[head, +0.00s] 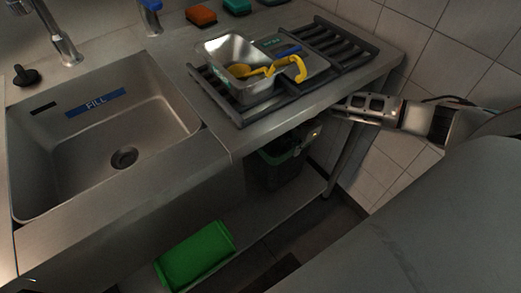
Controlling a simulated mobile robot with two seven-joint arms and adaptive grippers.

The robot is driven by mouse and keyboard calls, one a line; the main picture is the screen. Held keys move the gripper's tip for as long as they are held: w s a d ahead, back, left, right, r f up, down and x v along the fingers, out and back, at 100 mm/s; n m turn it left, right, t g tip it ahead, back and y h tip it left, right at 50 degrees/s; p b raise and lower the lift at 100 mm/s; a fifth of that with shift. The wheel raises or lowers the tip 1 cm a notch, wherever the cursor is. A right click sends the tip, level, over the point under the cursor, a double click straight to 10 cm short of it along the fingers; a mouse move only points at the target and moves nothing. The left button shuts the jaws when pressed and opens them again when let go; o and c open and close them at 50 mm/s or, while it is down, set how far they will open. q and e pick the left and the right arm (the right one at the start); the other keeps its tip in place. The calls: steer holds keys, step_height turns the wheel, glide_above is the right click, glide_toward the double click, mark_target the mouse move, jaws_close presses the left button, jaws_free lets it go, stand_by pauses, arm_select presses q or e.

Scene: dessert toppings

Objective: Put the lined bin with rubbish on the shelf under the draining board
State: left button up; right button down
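The lined bin (278,172) is dark, with a green liner showing at its rim. It is under the draining board (262,131), over the right part of the lower shelf (262,222). The board's front edge hides part of its top, and I cannot tell whether its base rests on the shelf. Any rubbish inside is too dark to make out. My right gripper (324,123) reaches in from the right, below the board's edge, close to the bin's upper right side. Its fingertips are partly hidden, so its grip on the rim is unclear. My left gripper is out of view.
A green tub (196,256) lies on the lower shelf at the left, with bare shelf between it and the bin. A table leg (345,160) stands right of the bin. Above are a sink (110,130), a black rack (335,47) and a metal pan (228,52) with yellow utensils.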

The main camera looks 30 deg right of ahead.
mark_target(293, 164)
steer(key=shift+w+f, duration=0.1)
steer(key=shift+f, duration=0.05)
step_height(293, 164, down, 6)
steer(key=shift+f+b, duration=0.2)
steer(key=shift+b, duration=0.8)
step_height(293, 164, down, 3)
steer(key=shift+b, duration=0.5)
steer(key=shift+f, duration=0.15)
steer(key=c, duration=2.4)
jaws_free()
steer(key=shift+f, duration=0.1)
steer(key=shift+c, duration=0.2)
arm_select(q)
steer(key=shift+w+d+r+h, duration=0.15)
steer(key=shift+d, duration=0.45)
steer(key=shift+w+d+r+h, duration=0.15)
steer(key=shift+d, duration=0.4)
arm_select(e)
steer(key=shift+o, duration=0.8)
